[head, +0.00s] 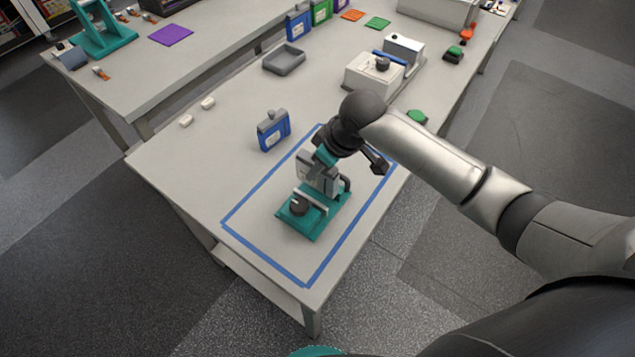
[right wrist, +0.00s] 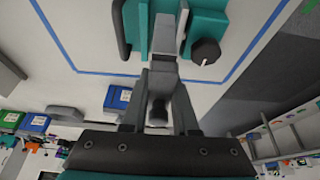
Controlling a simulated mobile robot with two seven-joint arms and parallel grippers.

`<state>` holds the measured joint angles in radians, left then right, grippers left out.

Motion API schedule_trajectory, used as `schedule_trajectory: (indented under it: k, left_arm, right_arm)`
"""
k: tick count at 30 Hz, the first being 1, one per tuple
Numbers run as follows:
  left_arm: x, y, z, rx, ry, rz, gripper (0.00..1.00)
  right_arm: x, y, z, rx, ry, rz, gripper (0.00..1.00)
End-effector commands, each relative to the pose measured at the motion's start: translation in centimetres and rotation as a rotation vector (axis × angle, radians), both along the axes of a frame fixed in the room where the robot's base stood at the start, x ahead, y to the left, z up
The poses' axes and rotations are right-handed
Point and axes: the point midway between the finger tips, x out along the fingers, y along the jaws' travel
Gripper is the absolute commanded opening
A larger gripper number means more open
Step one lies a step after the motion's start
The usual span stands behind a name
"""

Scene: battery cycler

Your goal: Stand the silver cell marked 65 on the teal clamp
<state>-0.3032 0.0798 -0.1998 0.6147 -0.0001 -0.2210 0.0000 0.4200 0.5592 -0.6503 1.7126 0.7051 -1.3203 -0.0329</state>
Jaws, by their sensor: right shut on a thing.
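The teal clamp (head: 325,217) stands inside the blue tape outline on the near end of the table. It has a black knob and a grey jaw plate; its teal body also shows at the top of the right wrist view (right wrist: 208,22). My right gripper (head: 327,158) is shut on the silver cell (head: 311,174) from above. The cell looks upright, over or at the back part of the clamp; I cannot tell whether it rests there. In the right wrist view the cell (right wrist: 163,70) is between the fingers. Its marking is not readable. My left gripper is not in view.
A blue cell (head: 273,131) stands just outside the tape, left of the clamp. A grey tray (head: 284,61), a white device (head: 374,76) and a green button (head: 417,117) are farther back. Two small white pieces (head: 197,111) lie near the left edge. The tabletop left of the tape is mostly clear.

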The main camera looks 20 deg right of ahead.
Motion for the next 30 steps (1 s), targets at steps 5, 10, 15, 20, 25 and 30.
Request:
schedule_trajectory:
  k: [5, 10, 15, 20, 25, 30]
  left_arm:
    - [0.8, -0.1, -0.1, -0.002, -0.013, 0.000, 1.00]
    - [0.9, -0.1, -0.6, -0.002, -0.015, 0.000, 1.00]
    - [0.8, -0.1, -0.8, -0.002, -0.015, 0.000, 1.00]
    - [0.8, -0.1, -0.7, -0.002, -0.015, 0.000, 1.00]
    - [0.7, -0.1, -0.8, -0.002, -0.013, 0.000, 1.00]
    - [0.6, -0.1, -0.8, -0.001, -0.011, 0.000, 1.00]
  right_arm:
    - [0.2, 0.1, -1.4, 0.002, -0.005, 0.000, 0.00]
    - [0.1, 0.0, -3.8, 0.002, -0.001, -0.001, 0.00]
    - [0.1, 0.1, -5.5, 0.002, -0.005, 0.000, 0.00]
    - [0.2, 0.1, -5.5, 0.002, -0.006, 0.000, 0.00]
    - [0.1, 0.0, -5.6, 0.002, -0.005, 0.001, 0.00]
    - [0.0, 0.0, -5.8, 0.000, -0.002, 0.001, 0.41]
